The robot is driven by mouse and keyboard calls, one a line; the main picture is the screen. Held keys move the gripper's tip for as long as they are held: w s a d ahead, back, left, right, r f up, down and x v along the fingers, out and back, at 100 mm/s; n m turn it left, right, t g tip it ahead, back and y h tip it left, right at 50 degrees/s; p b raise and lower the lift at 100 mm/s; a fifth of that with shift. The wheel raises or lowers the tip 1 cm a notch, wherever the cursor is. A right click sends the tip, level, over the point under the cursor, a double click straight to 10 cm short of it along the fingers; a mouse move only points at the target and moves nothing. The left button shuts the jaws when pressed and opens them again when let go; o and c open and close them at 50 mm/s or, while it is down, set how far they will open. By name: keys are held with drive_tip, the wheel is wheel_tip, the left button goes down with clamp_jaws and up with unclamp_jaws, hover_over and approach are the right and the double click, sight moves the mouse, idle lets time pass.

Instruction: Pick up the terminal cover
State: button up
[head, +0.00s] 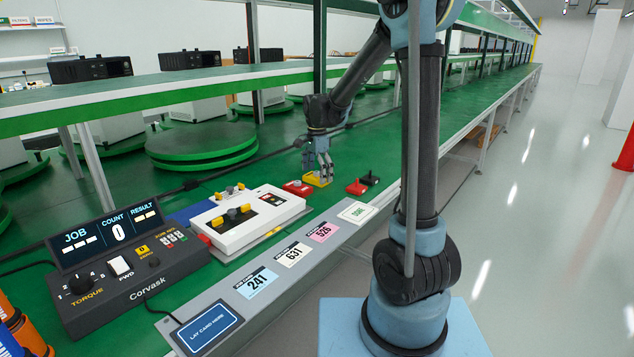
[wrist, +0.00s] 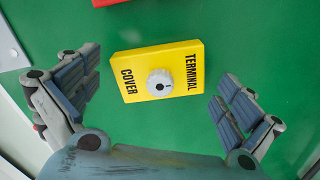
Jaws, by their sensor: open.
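The terminal cover (wrist: 135,86) is a yellow block with a round grey knob, lettered TERMINAL COVER. It lies on the green bench surface, slightly tilted in the wrist view, and also shows in the head view (head: 319,180). My gripper (wrist: 163,92) is open, with one finger on each side of the terminal cover and clear bench between. In the head view my gripper (head: 318,165) reaches down over the cover and hides part of it. It holds nothing.
A white fixture (head: 247,222), a Corvask controller (head: 130,275) and a grey card strip (head: 270,282) stand nearer. A green turntable (head: 200,148) is behind.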

drive_tip(key=c, duration=0.9)
